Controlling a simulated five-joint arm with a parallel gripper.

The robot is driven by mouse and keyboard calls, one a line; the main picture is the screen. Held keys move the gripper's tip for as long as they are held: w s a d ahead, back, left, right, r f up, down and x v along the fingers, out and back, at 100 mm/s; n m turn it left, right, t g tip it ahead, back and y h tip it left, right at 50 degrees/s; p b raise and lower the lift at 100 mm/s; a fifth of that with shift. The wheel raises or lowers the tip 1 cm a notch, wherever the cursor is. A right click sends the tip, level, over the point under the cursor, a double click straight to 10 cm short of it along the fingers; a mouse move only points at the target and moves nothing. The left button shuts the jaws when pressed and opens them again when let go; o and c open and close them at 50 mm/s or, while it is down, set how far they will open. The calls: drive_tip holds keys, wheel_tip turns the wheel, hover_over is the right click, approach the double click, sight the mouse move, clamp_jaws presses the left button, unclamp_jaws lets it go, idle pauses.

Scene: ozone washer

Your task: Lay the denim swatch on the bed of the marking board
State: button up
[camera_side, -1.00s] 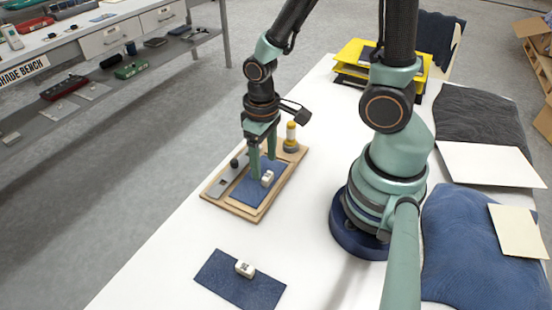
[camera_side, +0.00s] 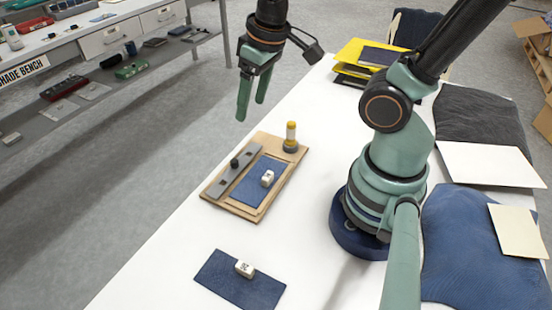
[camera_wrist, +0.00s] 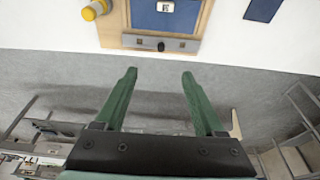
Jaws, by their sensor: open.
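A blue denim swatch (camera_side: 250,194) with a small white block (camera_side: 267,178) on it lies flat on the bed of the wooden marking board (camera_side: 284,186). The swatch (camera_wrist: 150,20) and board (camera_wrist: 112,36) also show at the top of the wrist view. A grey bar (camera_side: 225,182) with a black knob runs along the board's left side, beside the swatch. A second denim swatch (camera_side: 225,282) with a white block (camera_side: 244,268) lies on the table in front. My gripper (camera_side: 251,110) is open and empty, raised beyond the board; its fingers (camera_wrist: 159,74) are apart in the wrist view.
A yellow-topped bottle-like tool (camera_side: 290,137) stands at the board's far corner. Yellow trays (camera_side: 352,52) sit at the table's far end. Folded dark and blue cloth (camera_side: 470,235) and pale sheets lie to the right. The white table is clear between the board and front swatch.

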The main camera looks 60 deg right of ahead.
drive_tip(key=r+t, duration=0.1)
drive_tip(key=r, duration=0.2)
drive_tip(key=w+r+t, duration=0.1)
drive_tip(key=r, duration=0.1)
drive_tip(key=shift+d+r+t, duration=0.1)
drive_tip(key=shift+d+t, duration=0.15)
drive_tip(key=shift+t, duration=0.05)
